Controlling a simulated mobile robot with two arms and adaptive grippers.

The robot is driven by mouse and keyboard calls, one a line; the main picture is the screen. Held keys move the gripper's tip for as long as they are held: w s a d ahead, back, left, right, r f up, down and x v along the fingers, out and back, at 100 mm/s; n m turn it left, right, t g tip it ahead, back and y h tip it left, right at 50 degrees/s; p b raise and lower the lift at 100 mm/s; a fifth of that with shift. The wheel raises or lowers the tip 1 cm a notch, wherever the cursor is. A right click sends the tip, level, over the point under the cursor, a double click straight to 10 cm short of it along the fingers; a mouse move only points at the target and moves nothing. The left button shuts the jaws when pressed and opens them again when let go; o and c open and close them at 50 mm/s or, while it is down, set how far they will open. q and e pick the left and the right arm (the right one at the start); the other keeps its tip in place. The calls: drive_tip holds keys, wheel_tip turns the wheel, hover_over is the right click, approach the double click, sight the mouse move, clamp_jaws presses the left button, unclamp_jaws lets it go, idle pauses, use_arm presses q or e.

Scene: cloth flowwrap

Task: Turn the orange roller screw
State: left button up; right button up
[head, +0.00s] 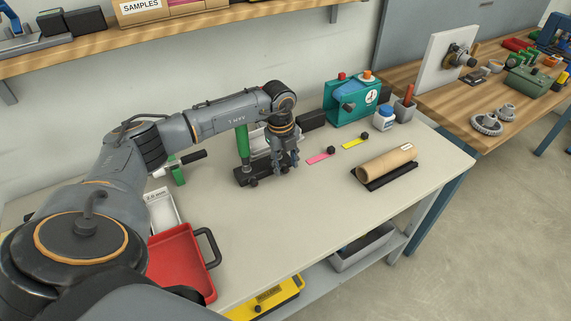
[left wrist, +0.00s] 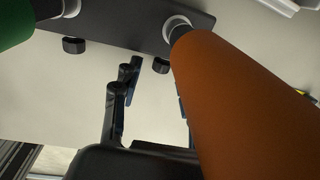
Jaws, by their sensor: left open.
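An orange roller (left wrist: 245,105) stands large and close in the left wrist view, its foot in a pale collar on a dark base plate (left wrist: 125,22). A black screw knob (left wrist: 161,65) sits at the plate's edge beside that foot. In the head view the base (head: 244,179) is on the table and my left gripper (head: 284,172) is over its right end, fingers down. There the orange roller is hidden. My left gripper (left wrist: 150,100) is open and empty. Its right finger is mostly behind the orange roller. My right gripper is not in view.
A green roller (head: 243,143) stands on the same base, with its own black knob (left wrist: 74,45). A teal machine (head: 350,100), a tan roll (head: 387,165) and pink and yellow strips lie to the right. A red tray (head: 182,262) is at the left. The front tabletop is clear.

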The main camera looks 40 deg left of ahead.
use_arm(q)
drive_tip(key=shift+w+f, duration=0.1)
drive_tip(key=shift+f, duration=0.6)
drive_tip(key=shift+r, duration=0.1)
clamp_jaws()
drive_tip(key=shift+a+f+b, duration=0.1)
drive_tip(key=shift+f+b, duration=0.1)
drive_tip(key=shift+b, duration=0.1)
drive_tip(key=shift+s+t, duration=0.2)
drive_tip(key=shift+t, duration=0.3)
drive_tip(key=shift+r+h, duration=0.15)
drive_tip(key=shift+h, duration=0.15)
unclamp_jaws()
wheel_tip(320, 180, up, 12)
drive_tip(key=s, duration=0.2)
drive_tip(key=shift+s+a, duration=0.15)
drive_tip(key=shift+a, duration=0.3)
